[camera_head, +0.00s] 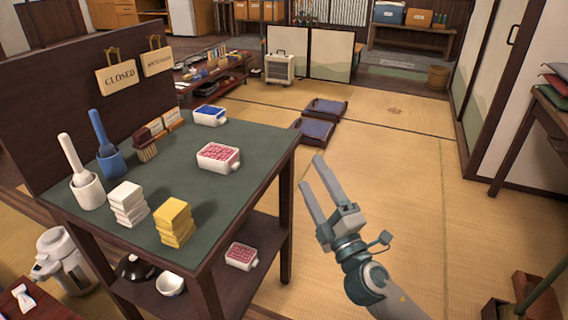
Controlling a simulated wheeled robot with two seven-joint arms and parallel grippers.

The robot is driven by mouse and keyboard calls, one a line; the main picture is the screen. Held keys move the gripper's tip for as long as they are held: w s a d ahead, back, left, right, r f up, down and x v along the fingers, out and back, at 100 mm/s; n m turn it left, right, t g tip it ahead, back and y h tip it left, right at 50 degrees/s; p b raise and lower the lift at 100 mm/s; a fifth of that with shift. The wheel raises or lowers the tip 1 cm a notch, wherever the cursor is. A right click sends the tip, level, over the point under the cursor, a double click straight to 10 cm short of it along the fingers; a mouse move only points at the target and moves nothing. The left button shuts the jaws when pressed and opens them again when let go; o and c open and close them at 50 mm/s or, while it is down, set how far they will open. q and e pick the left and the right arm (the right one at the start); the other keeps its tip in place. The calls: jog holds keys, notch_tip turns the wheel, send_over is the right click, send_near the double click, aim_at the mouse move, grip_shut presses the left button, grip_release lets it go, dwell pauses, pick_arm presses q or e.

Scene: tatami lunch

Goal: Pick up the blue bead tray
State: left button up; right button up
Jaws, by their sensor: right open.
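The blue bead tray (210,115) is a small white tray with blue contents. It sits at the far edge of the green-topped table (225,192). My right gripper (313,173) is open and empty, off the table's right side over the tatami floor. It is well apart from the blue bead tray, to its right and nearer to me. A tray with pink-red beads (218,157) stands on the table between them. My left gripper does not show.
On the table are white and yellow stacks (174,222), pestles in mortars (87,190), a brown brush (146,147) and small signs. Another pink tray (241,256) is on the lower shelf. A dark board (60,125) stands along the table's left side. Tatami floor (400,150) is clear to the right.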

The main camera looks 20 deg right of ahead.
jog(key=s+d+f+m+g+h, duration=0.2)
jog(key=s+f+m+g, duration=0.25)
jog(key=f, duration=0.55)
jog(key=s+d+f+m+g+h, duration=0.1)
jog(key=s+f+m+g+h, duration=0.25)
jog(key=f+m, duration=0.4)
jog(key=s+a+f+m+g+y, duration=0.1)
jog(key=s+a+f+g+y, duration=0.2)
jog(key=s+a+f, duration=0.3)
jog(key=s+a+f+m+g+y, duration=0.1)
jog(key=s+a+f+g+y, duration=0.2)
jog(key=s+f, duration=0.55)
jog(key=w+a+r+t+y, duration=0.2)
jog(key=a+r+t+y, duration=0.3)
jog(key=a+r+t, duration=0.4)
jog(key=shift+a+r+y, duration=0.35)
jog(key=shift+a+r, duration=2.55)
jog(key=shift+r, duration=1.3)
jog(key=shift+w, duration=0.1)
jog(key=shift+c, duration=0.3)
